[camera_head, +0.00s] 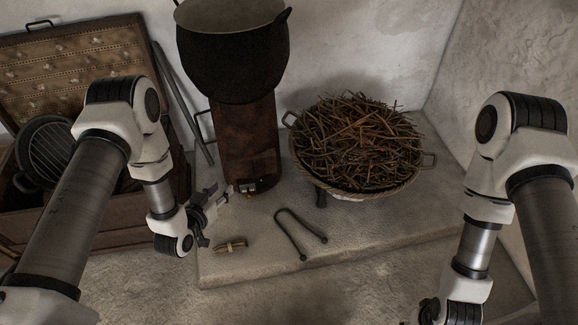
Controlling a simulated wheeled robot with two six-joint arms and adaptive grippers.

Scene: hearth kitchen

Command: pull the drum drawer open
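The drum (247,140) is a rusty brown metal stove body standing on the pale stone ledge, under a black pot. Low on its front is a small dark drawer (268,184) with some bright bits at its front; how far it stands out is too small to tell. My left gripper (226,191) is just left of the drawer, its fingers apart and pointing towards it, with nothing seen between them. No contact with the drawer is visible. My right gripper (428,312) is at the bottom edge, mostly cut off and blocked by its arm.
The black pot (232,55) sits on the drum. A basket of twigs (358,145) stands to the right. Bent iron tongs (300,235) and a small brass-coloured piece (231,245) lie on the ledge (370,250) in front. An open chest (75,60) stands at the left.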

